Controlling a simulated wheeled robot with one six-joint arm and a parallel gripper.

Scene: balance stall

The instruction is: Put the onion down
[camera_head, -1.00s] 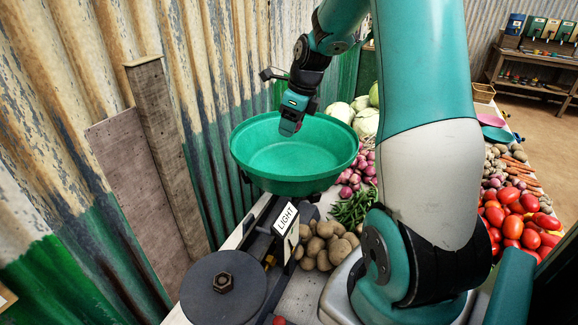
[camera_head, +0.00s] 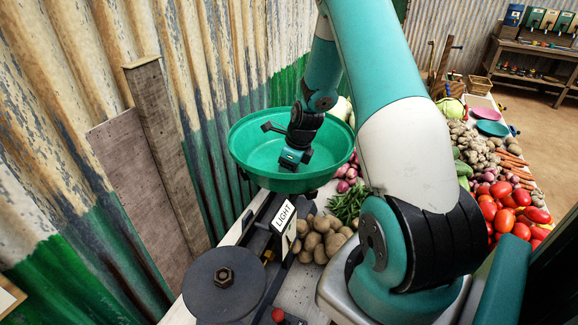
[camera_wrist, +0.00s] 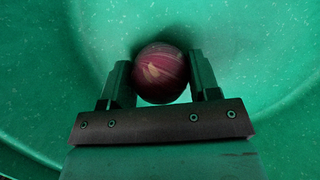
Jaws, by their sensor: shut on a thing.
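The onion (camera_wrist: 160,72) is round and purple-red with a pale patch. In the wrist view it sits between the two fingers of my gripper (camera_wrist: 163,82), which is shut on it. Green pan surface lies close around and behind the onion; I cannot tell whether the onion touches it. In the head view my gripper (camera_head: 293,165) is down inside the green pan (camera_head: 252,142) of the balance, and the onion is hidden there.
Potatoes (camera_head: 322,240), red onions (camera_head: 349,174) and tomatoes (camera_head: 505,207) lie around. A corrugated wall (camera_head: 215,85) stands close on the left.

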